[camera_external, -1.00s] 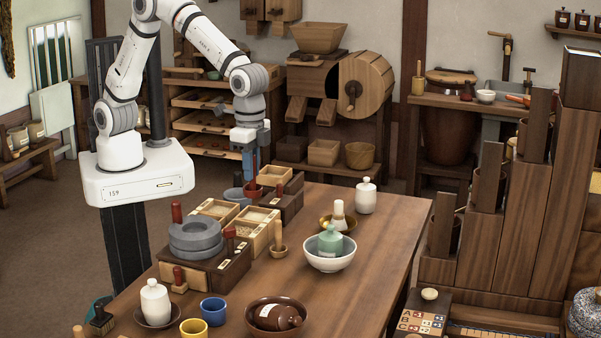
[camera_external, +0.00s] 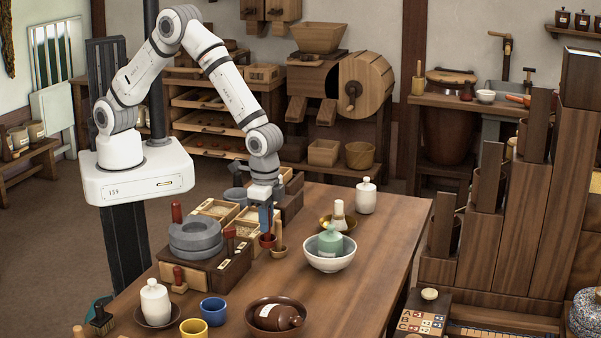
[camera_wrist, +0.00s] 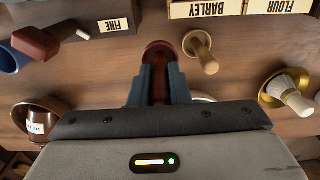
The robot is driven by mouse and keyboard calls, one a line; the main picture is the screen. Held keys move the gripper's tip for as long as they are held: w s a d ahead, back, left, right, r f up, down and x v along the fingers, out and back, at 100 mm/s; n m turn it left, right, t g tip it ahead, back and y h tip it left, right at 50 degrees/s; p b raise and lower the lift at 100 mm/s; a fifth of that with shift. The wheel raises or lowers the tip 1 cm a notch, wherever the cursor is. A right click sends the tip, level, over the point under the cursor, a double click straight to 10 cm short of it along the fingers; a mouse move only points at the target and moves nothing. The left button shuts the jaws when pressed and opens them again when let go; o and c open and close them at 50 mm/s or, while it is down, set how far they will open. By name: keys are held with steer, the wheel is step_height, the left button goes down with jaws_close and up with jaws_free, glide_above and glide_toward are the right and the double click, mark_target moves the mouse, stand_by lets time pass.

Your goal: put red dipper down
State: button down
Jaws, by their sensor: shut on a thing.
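The red dipper (camera_external: 267,240) is a small red cup with an upright handle. My gripper (camera_external: 265,220) points down and is shut on that handle. In the wrist view the dipper (camera_wrist: 158,48) shows beyond my two blue-grey fingertips (camera_wrist: 160,84), with the handle between them. The cup is upright and at or just above the table (camera_external: 370,245); I cannot tell whether it touches. It is just right of the grain boxes and close beside a wooden dipper (camera_external: 279,243), which also shows in the wrist view (camera_wrist: 204,55).
Barley and flour boxes (camera_wrist: 210,9) border the dipper. A white bowl (camera_external: 330,258) with a green jar and a gold bowl (camera_wrist: 268,98) with a whisk stand to the right. A brown bowl (camera_external: 276,316) is nearer the camera.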

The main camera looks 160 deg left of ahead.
mark_target(267, 240)
steer(key=shift+f+p, duration=0.45)
steer(key=shift+f, duration=2.5)
steer(key=shift+f, duration=0.2)
steer(key=c, duration=1.4)
jaws_free()
steer(key=shift+o, duration=0.2)
steer(key=shift+r, duration=0.2)
step_height(267, 240, up, 12)
steer(key=shift+r+b, duration=0.1)
steer(key=shift+b, duration=0.75)
